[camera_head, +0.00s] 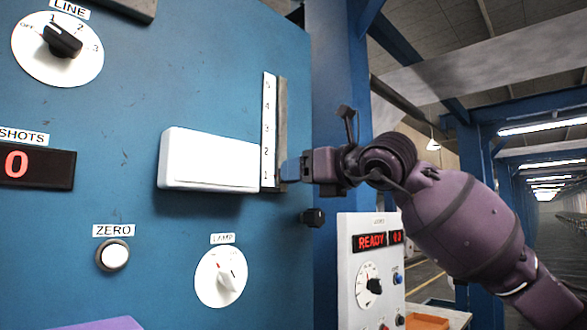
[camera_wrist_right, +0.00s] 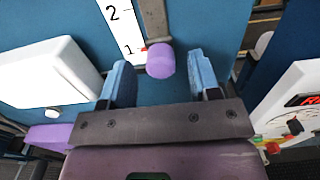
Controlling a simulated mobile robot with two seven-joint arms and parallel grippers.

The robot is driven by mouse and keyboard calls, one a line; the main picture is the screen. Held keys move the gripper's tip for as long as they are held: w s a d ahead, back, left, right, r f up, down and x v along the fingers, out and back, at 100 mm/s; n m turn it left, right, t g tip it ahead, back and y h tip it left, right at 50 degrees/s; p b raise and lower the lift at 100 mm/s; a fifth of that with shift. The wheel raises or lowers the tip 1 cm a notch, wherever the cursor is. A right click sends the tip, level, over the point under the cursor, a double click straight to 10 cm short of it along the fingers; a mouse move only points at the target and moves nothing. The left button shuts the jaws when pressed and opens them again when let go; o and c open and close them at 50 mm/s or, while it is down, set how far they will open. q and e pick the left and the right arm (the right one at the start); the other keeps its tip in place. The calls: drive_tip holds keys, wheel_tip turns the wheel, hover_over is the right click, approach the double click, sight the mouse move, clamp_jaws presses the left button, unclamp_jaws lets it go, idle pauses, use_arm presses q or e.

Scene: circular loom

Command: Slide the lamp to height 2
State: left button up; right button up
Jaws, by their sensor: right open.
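The lamp is a white box (camera_head: 210,160) on the blue panel, just left of a vertical white number scale (camera_head: 268,130); it also shows in the right wrist view (camera_wrist_right: 45,72). In the right wrist view, a round purple knob (camera_wrist_right: 161,61) sits at the slide rail (camera_wrist_right: 155,20), with a red pointer at mark 1. My right gripper (camera_head: 288,169) is at the low end of the scale. Its blue fingers (camera_wrist_right: 159,66) are open, one on each side of the knob, with gaps visible. In the head view the gripper hides the knob. My left gripper is not in view.
The panel carries a LINE dial (camera_head: 58,48), a red display (camera_head: 35,168), a ZERO button (camera_head: 113,255) and a LAMP dial (camera_head: 221,277). A dark knob (camera_head: 312,217) sticks out below my right gripper. A white control box (camera_head: 371,270) reading READY stands at lower right.

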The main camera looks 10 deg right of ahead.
drive_tip(key=shift+x, duration=1.35)
clamp_jaws()
